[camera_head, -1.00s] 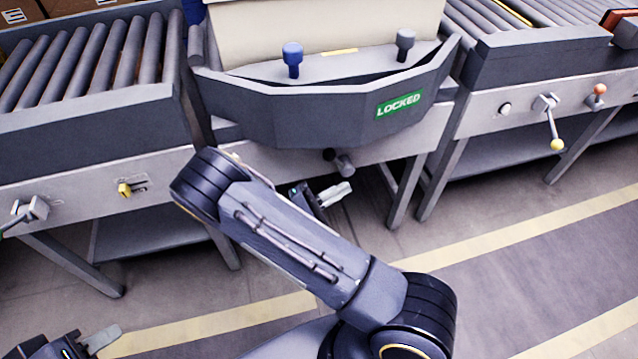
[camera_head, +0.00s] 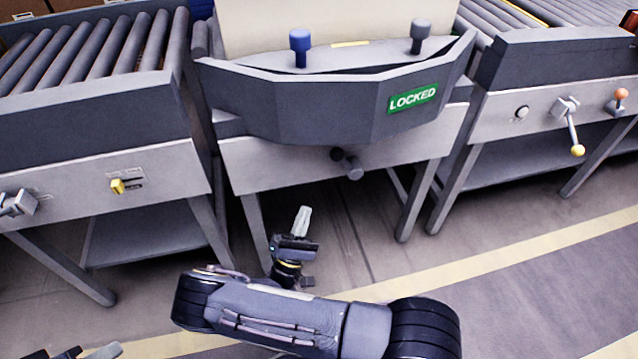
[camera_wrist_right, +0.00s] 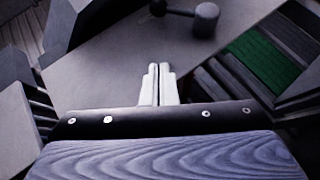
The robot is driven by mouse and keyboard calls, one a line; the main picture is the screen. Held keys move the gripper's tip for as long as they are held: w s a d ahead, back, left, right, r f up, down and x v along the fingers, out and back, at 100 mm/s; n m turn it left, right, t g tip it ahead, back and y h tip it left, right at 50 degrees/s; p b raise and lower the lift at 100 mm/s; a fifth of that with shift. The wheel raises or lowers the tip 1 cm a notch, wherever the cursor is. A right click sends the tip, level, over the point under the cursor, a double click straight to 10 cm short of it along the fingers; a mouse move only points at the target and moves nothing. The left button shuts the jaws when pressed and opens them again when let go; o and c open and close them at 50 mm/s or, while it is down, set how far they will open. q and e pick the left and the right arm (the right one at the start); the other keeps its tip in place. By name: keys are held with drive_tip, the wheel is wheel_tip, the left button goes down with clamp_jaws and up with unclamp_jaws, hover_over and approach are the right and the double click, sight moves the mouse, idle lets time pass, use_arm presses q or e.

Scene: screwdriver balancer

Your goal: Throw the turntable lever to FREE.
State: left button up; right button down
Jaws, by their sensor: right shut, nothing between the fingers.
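The turntable (camera_head: 300,110) is a dark grey faceted body with a green LOCKED sign (camera_head: 413,98) on its front. Below it, on the light front panel, is a short dark lever (camera_head: 352,168) with a rounded grey end, pointing down and right. The lever also shows at the top of the right wrist view (camera_wrist_right: 205,20). My right gripper (camera_head: 305,210) is shut and empty, below and left of the lever and apart from it. Its closed fingers show in the right wrist view (camera_wrist_right: 158,84). My left gripper (camera_head: 100,352) is mostly cut off at the lower left.
Roller conveyors stand left (camera_head: 90,60) and right (camera_head: 560,60). The left panel has a yellow switch (camera_head: 118,186); the right has a yellow-tipped lever (camera_head: 577,150) and an orange knob (camera_head: 621,94). Blue (camera_head: 300,45) and grey (camera_head: 420,35) posts stand on the turntable.

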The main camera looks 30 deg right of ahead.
sight(346, 161)
drive_tip(key=x, duration=0.4)
drive_tip(key=s+b+x, duration=0.1)
drive_tip(key=x, duration=0.3)
drive_tip(key=s+r+b+x, duration=0.1)
drive_tip(key=x, duration=0.3)
drive_tip(key=shift+s+d+r, duration=0.1)
drive_tip(key=shift+d+r, duration=0.2)
drive_tip(key=shift+d, duration=0.05)
